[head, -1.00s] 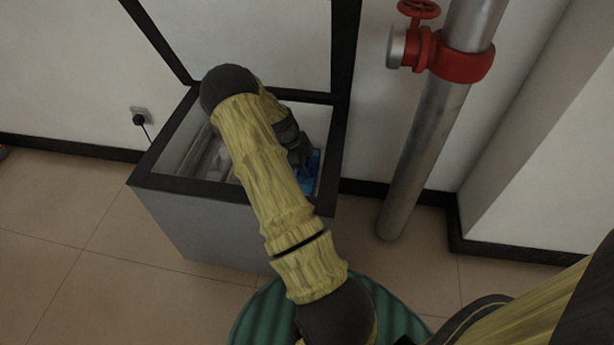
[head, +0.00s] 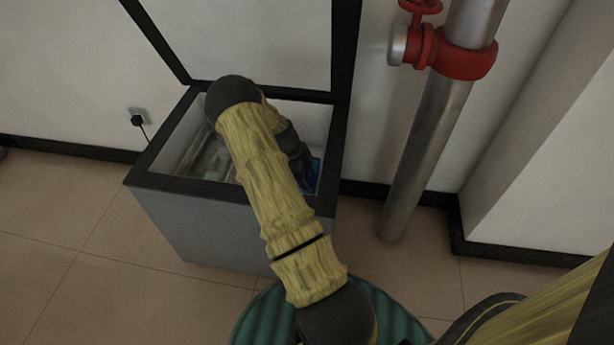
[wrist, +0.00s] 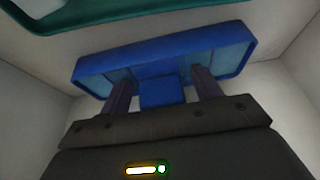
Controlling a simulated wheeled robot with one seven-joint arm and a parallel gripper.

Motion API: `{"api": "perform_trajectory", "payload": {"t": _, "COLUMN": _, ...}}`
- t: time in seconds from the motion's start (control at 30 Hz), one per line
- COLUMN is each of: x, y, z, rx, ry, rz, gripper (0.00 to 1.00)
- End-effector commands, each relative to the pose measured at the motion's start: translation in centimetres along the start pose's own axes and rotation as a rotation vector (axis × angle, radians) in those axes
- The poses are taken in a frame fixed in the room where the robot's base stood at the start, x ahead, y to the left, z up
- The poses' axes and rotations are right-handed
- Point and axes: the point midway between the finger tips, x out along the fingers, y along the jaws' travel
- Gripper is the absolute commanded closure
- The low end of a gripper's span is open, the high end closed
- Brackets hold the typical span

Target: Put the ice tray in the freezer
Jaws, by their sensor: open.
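The freezer (head: 215,228) is a grey chest with a dark rim, and its lid (head: 245,40) stands open. The ice tray is blue and shows as a small patch inside the freezer's right side (head: 315,176), mostly hidden by my arm. In the wrist view the blue ice tray (wrist: 165,57) lies across and just beyond my gripper (wrist: 162,82). A blue tab of the tray sits between the two fingers, which are apart and open. I cannot tell whether the fingers touch it. My fingertips are hidden in the head view.
Pale, indistinct contents (head: 212,158) lie in the freezer's left part. The freezer's rim and walls surround my gripper closely. A metal pipe (head: 425,150) with a red valve (head: 455,58) stands to the right. A green edge (wrist: 95,12) crosses the top of the wrist view. Floor at left is clear.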

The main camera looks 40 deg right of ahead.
Motion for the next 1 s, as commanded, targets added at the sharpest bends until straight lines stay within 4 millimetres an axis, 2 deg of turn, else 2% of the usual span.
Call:
{"api": "perform_trajectory", "payload": {"t": 0.17, "x": -0.5, "y": 0.0, "z": -0.1, "rx": -0.001, "ry": 0.000, "rz": -0.001, "gripper": 0.37}}
{"api": "perform_trajectory", "payload": {"t": 0.27, "x": -1.5, "y": 0.0, "z": -0.1, "rx": -0.001, "ry": 0.000, "rz": -0.003, "gripper": 0.37}}
{"api": "perform_trajectory", "payload": {"t": 0.73, "x": -10.3, "y": -0.1, "z": -0.2, "rx": -0.001, "ry": -0.001, "rz": -0.003, "gripper": 0.37}}
{"api": "perform_trajectory", "payload": {"t": 0.83, "x": -11.6, "y": 0.0, "z": -0.1, "rx": -0.002, "ry": 0.000, "rz": -0.002, "gripper": 0.37}}
{"api": "perform_trajectory", "payload": {"t": 1.0, "x": -12.3, "y": 0.0, "z": -0.1, "rx": 0.000, "ry": 0.000, "rz": 0.000, "gripper": 0.37}}
